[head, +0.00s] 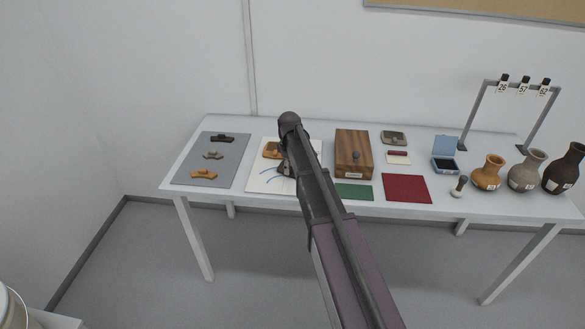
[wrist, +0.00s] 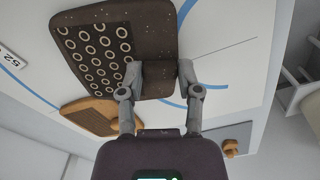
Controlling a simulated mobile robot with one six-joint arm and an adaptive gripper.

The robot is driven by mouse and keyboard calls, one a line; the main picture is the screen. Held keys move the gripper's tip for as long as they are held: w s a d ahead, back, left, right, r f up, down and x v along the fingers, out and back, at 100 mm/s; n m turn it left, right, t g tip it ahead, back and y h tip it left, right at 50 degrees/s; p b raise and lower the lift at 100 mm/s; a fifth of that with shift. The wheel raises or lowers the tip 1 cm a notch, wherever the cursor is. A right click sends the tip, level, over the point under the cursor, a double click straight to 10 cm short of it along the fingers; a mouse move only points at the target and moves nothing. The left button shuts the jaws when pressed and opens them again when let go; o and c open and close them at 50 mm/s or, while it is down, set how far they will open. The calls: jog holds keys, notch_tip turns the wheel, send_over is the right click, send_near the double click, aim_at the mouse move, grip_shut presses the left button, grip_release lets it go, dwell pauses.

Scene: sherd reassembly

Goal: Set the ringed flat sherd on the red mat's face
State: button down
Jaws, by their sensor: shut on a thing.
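A dark brown flat sherd with rows of pale rings (wrist: 95,50) fills the top of the wrist view. My gripper (wrist: 160,82) is shut on its near edge, one finger on each side. In the head view my gripper (head: 287,170) is over the white sheet with blue lines (head: 262,182); my arm covers much of the sherd there. I cannot tell how far the sherd is above the sheet. The red mat (head: 406,188) lies flat and bare at the table's front, right of my gripper, beyond a green mat (head: 354,192).
An orange sherd (head: 271,150) lies on the white sheet, beside the held one in the wrist view (wrist: 92,116). A wooden box with a knob (head: 353,150) stands behind the green mat. A grey mat (head: 228,170) holds several sherds. A brush (head: 459,187) and vases (head: 488,173) stand right.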

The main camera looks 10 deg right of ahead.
jog(key=shift+r, duration=0.1)
notch_tip(320, 180, up, 3)
jog(key=p, duration=0.3)
jog(key=s+a+r+p, duration=0.1)
jog(key=s+p, duration=0.1)
jog(key=s, duration=1.4)
jog(key=shift+a+r, duration=0.35)
jog(key=shift+r, duration=0.05)
jog(key=shift+a, duration=0.2)
